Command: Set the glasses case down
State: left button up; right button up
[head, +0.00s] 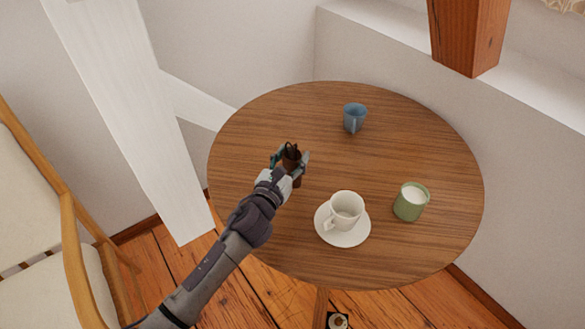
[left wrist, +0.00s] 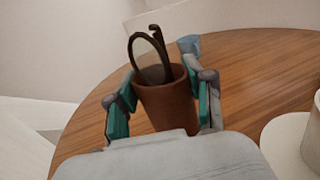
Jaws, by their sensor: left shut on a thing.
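The glasses case (head: 291,163) is a brown, open-topped cup shape with dark-rimmed glasses standing in it. My left gripper (head: 290,158) is shut on it, over the left-middle part of the round wooden table (head: 400,115). In the left wrist view the case (left wrist: 168,105) sits upright between the two teal-padded fingers, and the glasses (left wrist: 150,55) stick out of its top. The fingers and wrist hide its lower part. I cannot tell whether its base touches the table. My right gripper is not in view.
A white cup (head: 347,208) on a saucer (head: 343,239) stands right of and nearer than the case. A green candle jar (head: 410,203) is farther right. A blue mug (head: 354,118) stands toward the back. An armchair (head: 70,240) and white brace (head: 130,110) are left.

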aim_at(289, 173)
pick_arm(q)
jog(key=shift+f+b, duration=0.45)
jog(key=shift+f, duration=1.4)
jog(key=shift+f, duration=0.1)
jog(key=o, duration=1.1)
jog(key=shift+o, duration=0.2)
jog(key=shift+r, duration=0.2)
jog(key=v, duration=1)
jog(key=shift+s+f, duration=0.15)
jog(key=shift+s, duration=0.2)
jog(key=shift+s+a, duration=0.35)
jog(key=shift+s, duration=0.3)
